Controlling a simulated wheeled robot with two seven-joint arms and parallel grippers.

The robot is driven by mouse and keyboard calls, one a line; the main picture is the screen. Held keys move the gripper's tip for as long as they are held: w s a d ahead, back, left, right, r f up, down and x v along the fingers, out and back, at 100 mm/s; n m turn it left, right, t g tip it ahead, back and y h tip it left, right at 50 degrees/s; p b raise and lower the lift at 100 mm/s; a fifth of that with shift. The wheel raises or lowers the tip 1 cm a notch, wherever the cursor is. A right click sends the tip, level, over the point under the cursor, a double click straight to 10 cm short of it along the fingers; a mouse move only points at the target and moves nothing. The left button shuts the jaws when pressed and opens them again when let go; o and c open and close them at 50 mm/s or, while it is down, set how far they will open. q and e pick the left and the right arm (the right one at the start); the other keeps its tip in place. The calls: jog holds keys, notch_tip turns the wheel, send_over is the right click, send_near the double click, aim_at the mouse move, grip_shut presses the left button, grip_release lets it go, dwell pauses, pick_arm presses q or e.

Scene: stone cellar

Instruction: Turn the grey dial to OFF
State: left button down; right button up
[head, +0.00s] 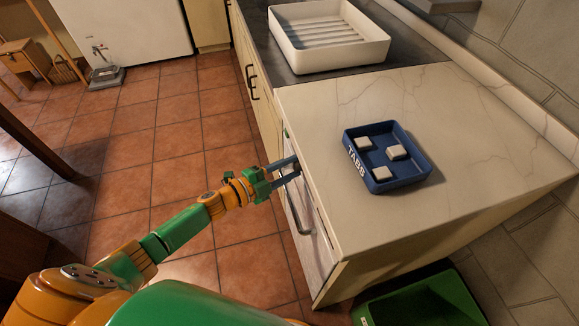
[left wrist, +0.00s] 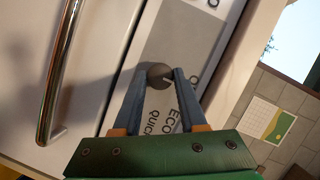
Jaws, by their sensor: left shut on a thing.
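The grey dial (left wrist: 159,76) sits on a grey control panel (left wrist: 180,45) on the front of a white appliance. In the left wrist view the panel carries the words ECO and QUICK beside the dial, and part of another label at the top edge. My left gripper (left wrist: 160,82) is shut on the dial, one finger on each side. A pale mark shows on the dial's face. In the head view my left gripper (head: 290,167) reaches the front of the appliance (head: 306,222) below the counter edge, and the dial is hidden there. My right gripper is not in view.
A metal handle bar (left wrist: 62,70) runs along the appliance door close to the dial. On the counter (head: 470,130) stand a blue tray (head: 412,178) with white tabs and a white basin (head: 345,61). A green bin (head: 425,300) is on the floor at right.

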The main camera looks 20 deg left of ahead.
pick_arm(q)
jog(key=shift+c, duration=2.3)
grip_release()
jog(key=v, duration=0.7)
